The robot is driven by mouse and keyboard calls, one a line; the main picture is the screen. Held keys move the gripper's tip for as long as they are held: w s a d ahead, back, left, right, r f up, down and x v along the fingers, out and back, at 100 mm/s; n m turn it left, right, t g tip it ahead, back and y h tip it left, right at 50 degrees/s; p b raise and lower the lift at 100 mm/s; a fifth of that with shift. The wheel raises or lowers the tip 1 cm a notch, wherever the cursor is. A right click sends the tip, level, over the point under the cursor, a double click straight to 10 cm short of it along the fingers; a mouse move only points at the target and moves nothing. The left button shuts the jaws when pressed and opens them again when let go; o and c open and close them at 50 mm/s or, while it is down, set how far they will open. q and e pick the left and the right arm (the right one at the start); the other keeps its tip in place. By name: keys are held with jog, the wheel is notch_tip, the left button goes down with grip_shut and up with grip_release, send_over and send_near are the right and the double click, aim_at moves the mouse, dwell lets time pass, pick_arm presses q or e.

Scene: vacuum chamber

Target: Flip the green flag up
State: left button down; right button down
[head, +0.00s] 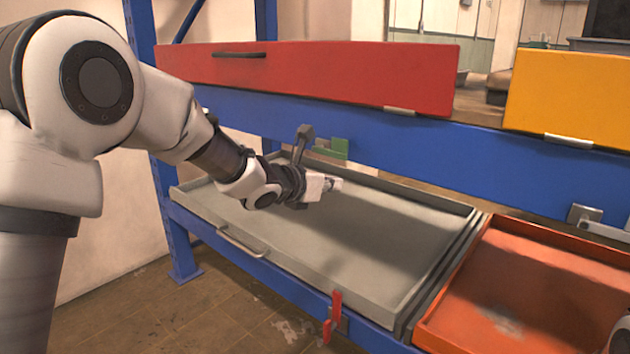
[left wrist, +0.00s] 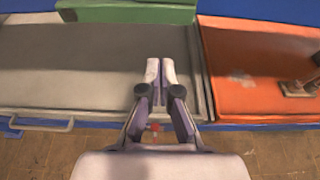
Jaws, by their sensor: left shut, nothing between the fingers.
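The green flag (head: 331,148) is a small green piece on the blue beam, behind and just above my left gripper. In the left wrist view a green bar (left wrist: 135,11) lies across the top edge, beyond the fingertips. My left gripper (head: 333,184) is shut and empty above the grey tray, apart from the green flag. In the left wrist view the fingertips of the left gripper (left wrist: 160,70) are close together and point towards the green bar. My right gripper cannot be made out.
The grey tray (head: 230,206) lies below my left arm, with an orange tray (head: 435,338) to its right. A red drawer front (head: 320,75) and a yellow one (head: 570,95) are above the blue beam (head: 480,165). A red flag (head: 333,312) is at the front edge.

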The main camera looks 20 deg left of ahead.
aim_at(332, 145)
pick_arm(q)
notch_tip(332, 145, up, 4)
jog(key=shift+w+f+p, duration=0.1)
jog(key=shift+p, duration=0.7)
